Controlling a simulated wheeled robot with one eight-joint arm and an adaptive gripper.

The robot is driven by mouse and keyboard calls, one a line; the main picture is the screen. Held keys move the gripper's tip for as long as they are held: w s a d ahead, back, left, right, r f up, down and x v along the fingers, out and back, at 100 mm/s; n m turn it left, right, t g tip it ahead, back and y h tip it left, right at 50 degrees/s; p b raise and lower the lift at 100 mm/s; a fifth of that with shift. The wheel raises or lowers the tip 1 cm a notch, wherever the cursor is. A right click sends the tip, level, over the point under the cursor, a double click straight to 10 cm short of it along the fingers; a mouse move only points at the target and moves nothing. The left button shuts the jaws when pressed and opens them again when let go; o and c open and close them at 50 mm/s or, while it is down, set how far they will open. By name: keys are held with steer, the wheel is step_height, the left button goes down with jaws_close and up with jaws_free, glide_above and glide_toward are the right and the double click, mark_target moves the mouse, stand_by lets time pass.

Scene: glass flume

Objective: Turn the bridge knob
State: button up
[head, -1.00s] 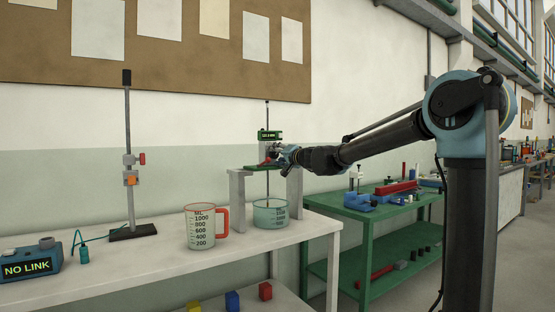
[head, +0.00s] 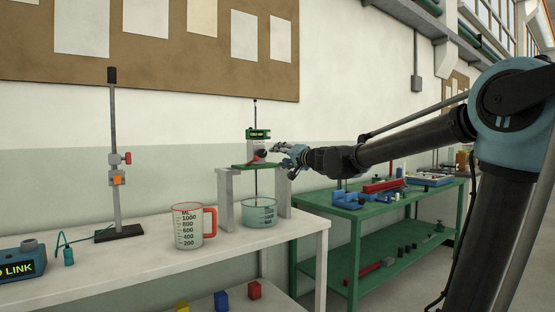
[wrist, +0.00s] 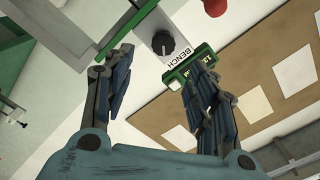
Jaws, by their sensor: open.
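The bridge knob is a black round knob (wrist: 163,43) with a white pointer line, on a white panel marked BENCH in the wrist view. In the head view the dark knob (head: 262,154) shows small on the front of the instrument, under its green-framed display (head: 258,134). The instrument stands on a green plate (head: 250,166) across a grey-white bridge stand (head: 227,200). My gripper (head: 279,151) is open, just right of the knob in the head view. In the wrist view my two fingers (wrist: 150,72) are spread and empty, with the knob beyond their tips, apart from them.
A glass beaker (head: 259,214) sits under the bridge. A red-handled measuring jug (head: 188,228) and a clamp stand (head: 118,190) are to the left on the white bench (head: 130,265). A green table (head: 390,210) with tools stands at right. A red round part (wrist: 215,6) is near the panel.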

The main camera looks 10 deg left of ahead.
mark_target(264, 154)
steer(key=shift+s+d, duration=0.15)
stand_by(0.3)
steer(key=s+d+n, duration=0.4)
steer(key=n, duration=0.8)
steer(key=shift+n, duration=0.3)
steer(key=x, duration=1.7)
steer(key=shift+w+a, duration=0.2)
steer(key=shift+a, duration=0.05)
steer(key=c, duration=1)
